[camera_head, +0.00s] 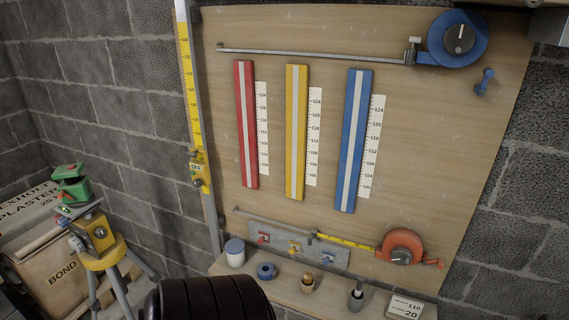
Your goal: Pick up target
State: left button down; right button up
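No thing here is plainly marked as the target, so I cannot tell which one it is. A white card (405,307) reading 110 and 20 leans at the shelf's right end. Neither of my grippers is in view.
A wooden board carries red (239,125), yellow (303,130) and blue strips (365,140), a blue reel (443,48) and an orange reel (390,246). A yellow tripod device (98,245) and sacks stand left. A dark ribbed rounded thing (210,298) blocks the bottom middle.

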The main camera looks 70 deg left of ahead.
aim_at(327, 257)
jog(key=j+u, duration=0.1)
jog(key=u, duration=0.4)
jog(key=j+u, duration=0.1)
jog(key=u, duration=0.4)
jog(key=j+u, duration=0.1)
jog(key=u, duration=0.85)
jog(key=i+j, duration=0.05)
